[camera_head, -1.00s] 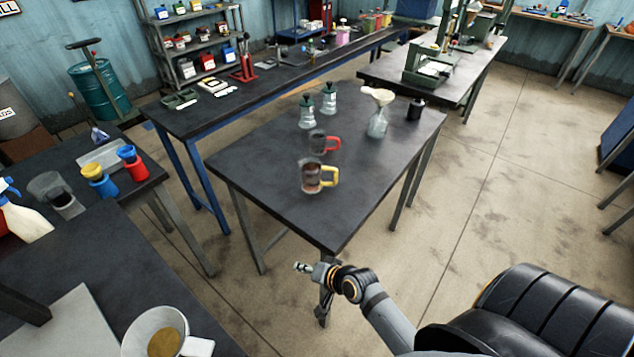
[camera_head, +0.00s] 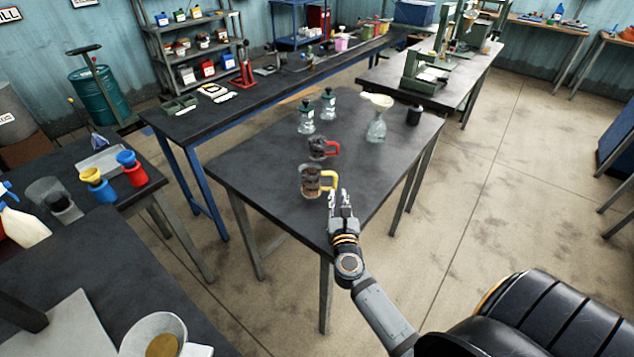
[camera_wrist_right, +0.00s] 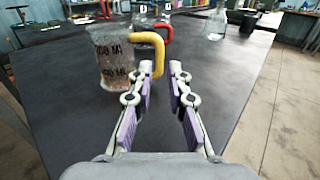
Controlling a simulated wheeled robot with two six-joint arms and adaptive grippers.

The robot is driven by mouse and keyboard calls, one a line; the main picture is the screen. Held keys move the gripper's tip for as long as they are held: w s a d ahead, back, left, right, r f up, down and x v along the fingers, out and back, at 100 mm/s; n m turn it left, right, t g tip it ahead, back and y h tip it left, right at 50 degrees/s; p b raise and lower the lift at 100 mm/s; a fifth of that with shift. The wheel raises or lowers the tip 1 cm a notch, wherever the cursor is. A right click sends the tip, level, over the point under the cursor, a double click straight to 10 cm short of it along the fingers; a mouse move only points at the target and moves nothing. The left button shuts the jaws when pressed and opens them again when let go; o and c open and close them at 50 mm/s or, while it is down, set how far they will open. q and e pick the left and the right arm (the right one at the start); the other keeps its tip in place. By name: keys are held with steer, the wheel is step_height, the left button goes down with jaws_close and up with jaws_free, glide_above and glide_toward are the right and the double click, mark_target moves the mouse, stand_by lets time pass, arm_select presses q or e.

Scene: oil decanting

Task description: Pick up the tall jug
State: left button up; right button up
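The tall jug (camera_head: 311,182) is clear with a yellow handle and stands upright near the front of the middle table. It also shows at the left of the right wrist view (camera_wrist_right: 114,62), with dark volume marks on its side. My right gripper (camera_head: 338,194) is open and empty, just right of the yellow handle in the head view. In the right wrist view its two fingers (camera_wrist_right: 180,68) are spread, with the handle ahead and left of them, not clearly between them. My left gripper does not show.
A jug with a red handle (camera_head: 319,148) stands just behind the tall jug. Two green-topped bottles (camera_head: 306,116) and a flask with a funnel (camera_head: 377,122) stand farther back. A black cup (camera_head: 414,115) is at the back right. The front of the table (camera_head: 290,215) is clear.

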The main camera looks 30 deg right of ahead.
mark_target(336, 180)
steer(key=x, duration=0.3)
steer(key=shift+w+d, duration=0.1)
steer(key=shift+w, duration=0.1)
steer(key=shift+w+d+r, duration=0.1)
steer(key=shift+w+d, duration=0.05)
steer(key=shift+w, duration=0.15)
steer(key=p+x, duration=0.1)
steer(key=x, duration=0.3)
steer(key=shift+w+d, duration=0.15)
steer(key=shift+w, duration=0.1)
steer(key=shift+s, duration=0.1)
jaws_close()
